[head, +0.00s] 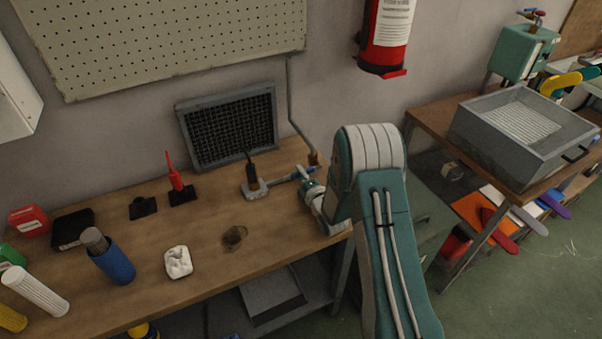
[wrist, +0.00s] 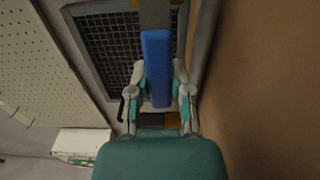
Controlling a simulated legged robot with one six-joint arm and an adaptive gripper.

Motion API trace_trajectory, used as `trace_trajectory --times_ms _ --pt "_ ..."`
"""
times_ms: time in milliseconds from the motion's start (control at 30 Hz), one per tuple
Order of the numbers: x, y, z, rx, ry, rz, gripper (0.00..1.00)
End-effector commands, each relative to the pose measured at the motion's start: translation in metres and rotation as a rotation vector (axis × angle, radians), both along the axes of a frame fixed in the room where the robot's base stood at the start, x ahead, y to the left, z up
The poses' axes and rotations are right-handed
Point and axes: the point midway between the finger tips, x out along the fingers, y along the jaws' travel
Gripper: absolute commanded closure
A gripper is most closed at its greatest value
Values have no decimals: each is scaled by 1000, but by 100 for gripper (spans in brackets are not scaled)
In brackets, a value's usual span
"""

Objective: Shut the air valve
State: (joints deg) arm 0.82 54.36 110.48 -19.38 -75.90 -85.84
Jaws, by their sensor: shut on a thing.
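The air valve is a brass fitting (head: 314,159) at the foot of a grey pipe at the back of the wooden bench. Its blue lever (head: 303,172) shows just beside my gripper (head: 310,185). In the wrist view the blue lever (wrist: 157,60) is long and flat and lies between the two fingers of my gripper (wrist: 159,88), which is shut on it. My arm hides part of the valve area in the head view. How far the lever is turned is hard to tell.
A black-tipped tool on a grey base (head: 253,188) stands just left of my gripper. A dark grille (head: 230,127) leans at the wall behind. A fire extinguisher (head: 388,38) hangs above.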

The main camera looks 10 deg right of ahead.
Motion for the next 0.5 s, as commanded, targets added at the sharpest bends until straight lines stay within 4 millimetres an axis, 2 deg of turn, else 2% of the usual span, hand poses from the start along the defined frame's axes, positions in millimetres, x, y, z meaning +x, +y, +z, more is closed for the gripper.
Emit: trace_trajectory --times_ms 267,300,367,500 --pt "-2 2 -5 -5 11 6 100" --pt "-2 2 -5 -5 12 6 65" --pt "-2 2 -5 -5 12 6 38" --pt "-2 2 -3 -4 8 4 37"
